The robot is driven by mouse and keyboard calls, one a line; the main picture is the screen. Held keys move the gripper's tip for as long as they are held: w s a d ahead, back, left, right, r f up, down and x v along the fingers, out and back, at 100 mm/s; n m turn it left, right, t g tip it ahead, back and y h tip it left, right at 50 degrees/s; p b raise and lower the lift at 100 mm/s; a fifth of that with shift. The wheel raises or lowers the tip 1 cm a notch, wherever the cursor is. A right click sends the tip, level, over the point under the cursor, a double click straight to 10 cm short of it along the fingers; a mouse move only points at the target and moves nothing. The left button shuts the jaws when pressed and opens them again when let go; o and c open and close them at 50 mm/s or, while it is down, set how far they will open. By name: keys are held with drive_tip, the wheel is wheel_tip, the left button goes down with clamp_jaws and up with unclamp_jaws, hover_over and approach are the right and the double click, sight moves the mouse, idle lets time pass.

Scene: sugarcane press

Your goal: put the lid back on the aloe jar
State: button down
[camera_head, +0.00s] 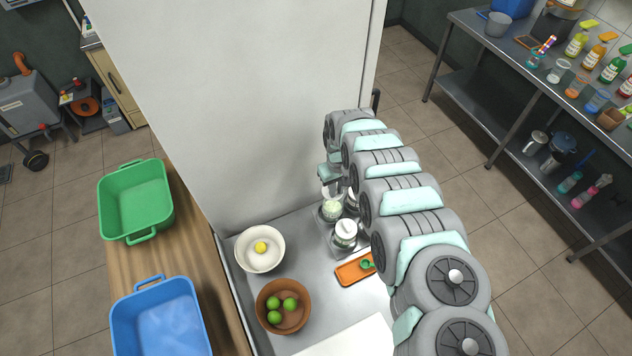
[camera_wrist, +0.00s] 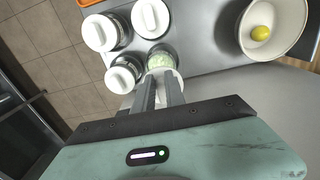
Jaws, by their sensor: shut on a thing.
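The open jar (camera_head: 331,211) with pale green contents, apparently the aloe jar, stands on the steel counter (camera_head: 310,217) near the white wall. Its open mouth also shows in the wrist view (camera_wrist: 161,60), just beyond my fingertips. My gripper (camera_wrist: 158,86) is shut on a white lid (camera_head: 327,192), held close above or beside the open jar in the head view. I cannot tell whether lid and jar touch.
Several jars with white lids stand close by, one in front (camera_head: 345,231) and others in the wrist view (camera_wrist: 100,33). A white bowl with a lemon (camera_head: 246,263), a brown bowl of limes (camera_head: 264,314) and an orange tray (camera_head: 350,273) share the counter.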

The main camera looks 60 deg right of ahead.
sight(337, 195)
drive_tip(key=shift+s+f+b, duration=0.25)
drive_tip(key=shift+f+b, duration=0.6)
drive_tip(key=shift+f, duration=0.2)
wheel_tip(337, 195, down, 3)
drive_tip(key=shift+w+r+b, duration=0.1)
drive_tip(key=shift+r+b, duration=0.1)
drive_tip(key=shift+b, duration=1.05)
drive_tip(key=shift+f+b, duration=0.45)
drive_tip(key=shift+f, duration=0.45)
drive_tip(key=shift+p, duration=0.5)
drive_tip(key=shift+f, duration=0.15)
idle(0.3)
drive_tip(key=c, duration=0.8)
unclamp_jaws()
drive_tip(key=shift+c, duration=0.2)
